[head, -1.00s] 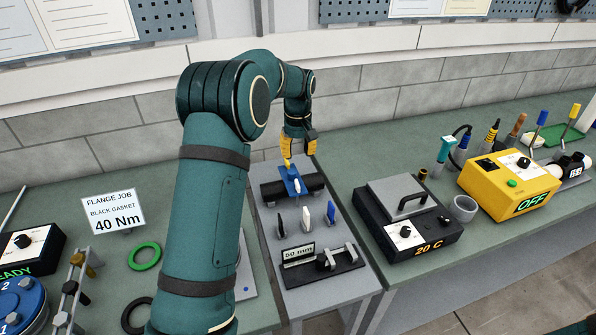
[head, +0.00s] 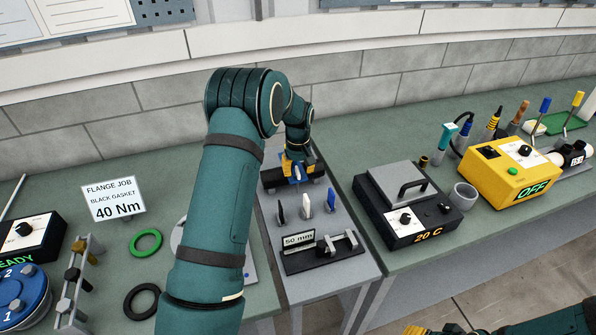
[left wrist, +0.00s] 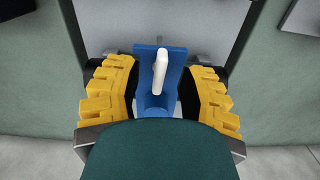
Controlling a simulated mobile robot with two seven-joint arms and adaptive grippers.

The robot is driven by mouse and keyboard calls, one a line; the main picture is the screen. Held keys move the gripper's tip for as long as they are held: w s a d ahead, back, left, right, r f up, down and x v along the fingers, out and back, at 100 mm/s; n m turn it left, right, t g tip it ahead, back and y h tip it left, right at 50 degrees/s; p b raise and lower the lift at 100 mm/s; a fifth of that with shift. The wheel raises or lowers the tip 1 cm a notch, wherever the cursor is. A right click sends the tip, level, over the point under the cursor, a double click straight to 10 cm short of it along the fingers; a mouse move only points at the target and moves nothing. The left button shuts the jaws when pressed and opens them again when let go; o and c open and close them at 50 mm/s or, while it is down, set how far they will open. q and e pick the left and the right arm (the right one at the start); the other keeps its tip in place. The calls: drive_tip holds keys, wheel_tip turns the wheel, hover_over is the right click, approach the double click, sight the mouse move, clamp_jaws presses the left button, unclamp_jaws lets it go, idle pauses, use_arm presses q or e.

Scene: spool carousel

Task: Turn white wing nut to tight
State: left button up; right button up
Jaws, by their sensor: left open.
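A white wing nut (left wrist: 160,72) stands up on a blue clamp (left wrist: 146,65) in the left wrist view. My left gripper (head: 295,164) is open, with its yellow fingers on either side of the nut and clamp. A gap shows between each finger and the nut. In the head view the gripper and arm cover most of the blue clamp (head: 297,174), which sits on a dark bar. Whether the nut is tight cannot be told. Part of my right arm, with yellow pads (head: 445,330), shows at the bottom right edge; its fingers are mostly cut off.
Black (head: 280,207), white (head: 305,206) and blue (head: 331,200) upright pieces stand in front of the clamp. A 50 mm stand (head: 322,258) is nearer. A 20 C heater box (head: 425,225) and yellow OFF box (head: 510,170) stand right. Green and black rings lie left.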

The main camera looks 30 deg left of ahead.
use_arm(q)
drive_tip(key=shift+f, duration=0.55)
clamp_jaws()
